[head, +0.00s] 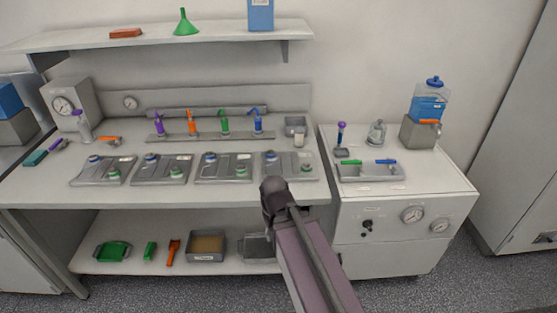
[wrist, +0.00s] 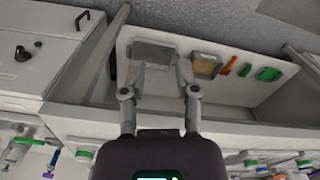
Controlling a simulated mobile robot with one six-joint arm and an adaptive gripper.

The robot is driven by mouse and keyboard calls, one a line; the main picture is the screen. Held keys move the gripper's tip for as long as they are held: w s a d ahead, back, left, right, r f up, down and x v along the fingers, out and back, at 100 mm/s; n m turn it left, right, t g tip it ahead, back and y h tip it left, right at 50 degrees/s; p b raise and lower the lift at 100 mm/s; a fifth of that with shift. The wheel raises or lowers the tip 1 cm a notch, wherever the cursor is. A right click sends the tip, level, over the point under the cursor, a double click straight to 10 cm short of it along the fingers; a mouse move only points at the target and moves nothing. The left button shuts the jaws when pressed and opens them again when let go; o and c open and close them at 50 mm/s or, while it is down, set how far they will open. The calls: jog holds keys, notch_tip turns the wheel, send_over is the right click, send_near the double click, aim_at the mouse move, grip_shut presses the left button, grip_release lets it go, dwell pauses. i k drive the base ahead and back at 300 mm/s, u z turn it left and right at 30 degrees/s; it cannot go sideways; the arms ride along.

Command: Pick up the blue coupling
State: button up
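A blue upright fitting (head: 258,122), which looks like the blue coupling, stands at the right end of a row on the rack at the back of the bench. Purple (head: 159,123), orange (head: 192,123) and green (head: 224,122) ones stand to its left. A small blue piece (head: 386,161) also lies on the tray of the right cabinet; I cannot tell if it is a coupling. My gripper (wrist: 160,66) is open and empty in the wrist view, its fingers pointing toward the lower shelf. In the head view my arm is in front of the bench edge, apart from the blue fitting.
Several grey plates (head: 160,170) with blue and green knobs lie along the bench front. The grey tray (head: 370,174) is on the right cabinet. The lower shelf holds a grey bin (wrist: 153,53), a tan-filled box (wrist: 206,66) and green and orange items. An upper shelf (head: 150,38) overhangs the back.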

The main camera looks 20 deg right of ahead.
aim_at(258, 120)
jog(key=z, duration=0.3)
jog(key=i, duration=0.9)
jog(key=u, duration=0.15)
